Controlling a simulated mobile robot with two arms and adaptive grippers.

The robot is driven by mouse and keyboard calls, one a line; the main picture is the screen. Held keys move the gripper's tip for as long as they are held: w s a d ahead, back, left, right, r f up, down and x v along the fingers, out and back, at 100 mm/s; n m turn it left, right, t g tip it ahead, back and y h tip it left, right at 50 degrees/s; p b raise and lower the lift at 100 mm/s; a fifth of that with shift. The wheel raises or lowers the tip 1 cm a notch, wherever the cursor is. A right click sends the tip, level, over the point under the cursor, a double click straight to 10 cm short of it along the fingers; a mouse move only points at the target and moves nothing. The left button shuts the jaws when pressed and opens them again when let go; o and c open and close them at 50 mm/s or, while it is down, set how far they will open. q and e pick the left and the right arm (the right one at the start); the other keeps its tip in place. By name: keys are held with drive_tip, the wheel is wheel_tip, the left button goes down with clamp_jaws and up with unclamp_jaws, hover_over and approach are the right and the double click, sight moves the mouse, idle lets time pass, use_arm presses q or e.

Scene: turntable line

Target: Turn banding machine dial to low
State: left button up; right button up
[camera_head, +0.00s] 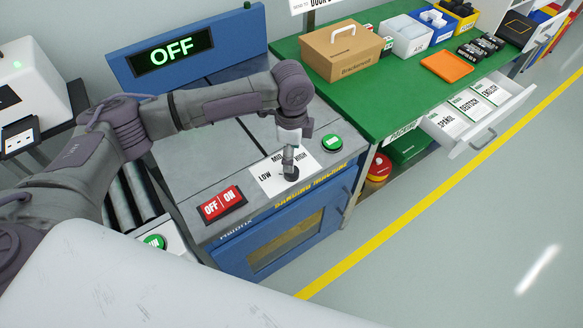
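The blue and grey banding machine (222,228) stands below my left arm. Its white dial plate (271,186) reads LOW at left, MID at the top and HIGH at right. My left gripper (290,169) points down over the plate, right of LOW and below MID and HIGH. A small black part shows at its tip; I cannot tell whether it is the dial knob or the fingertips. The dial's pointer direction is hidden or too small to read. Whether the fingers are open or shut does not show. My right gripper is out of view.
A red OFF/ON switch (222,204) and a green button (332,143) flank the plate. The blue display (180,52) reads OFF. A green table (395,92) stands at right with a brown box (341,50) and an open drawer (479,117). The floor at right is clear.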

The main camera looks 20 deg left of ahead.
use_arm(q)
wheel_tip(320, 180, down, 6)
drive_tip(key=shift+f, duration=0.5)
drive_tip(key=c, duration=1.1)
drive_tip(key=shift+r+n+p, duration=0.15)
drive_tip(key=shift+n+p, duration=0.25)
drive_tip(key=shift+p, duration=0.3)
drive_tip(key=shift+c, duration=0.2)
drive_tip(key=n+p, duration=0.7)
drive_tip(key=p, duration=0.1)
drive_tip(key=shift+r+p, duration=0.1)
drive_tip(key=shift+p, duration=0.3)
drive_tip(key=n+p, duration=0.4)
drive_tip(key=n, duration=0.1)
drive_tip(key=shift+d+n, duration=0.1)
drive_tip(key=shift+n, duration=0.3)
drive_tip(key=shift+f+n+p, duration=0.2)
drive_tip(key=shift+n+p, duration=1.2)
drive_tip(key=shift+n, duration=0.8)
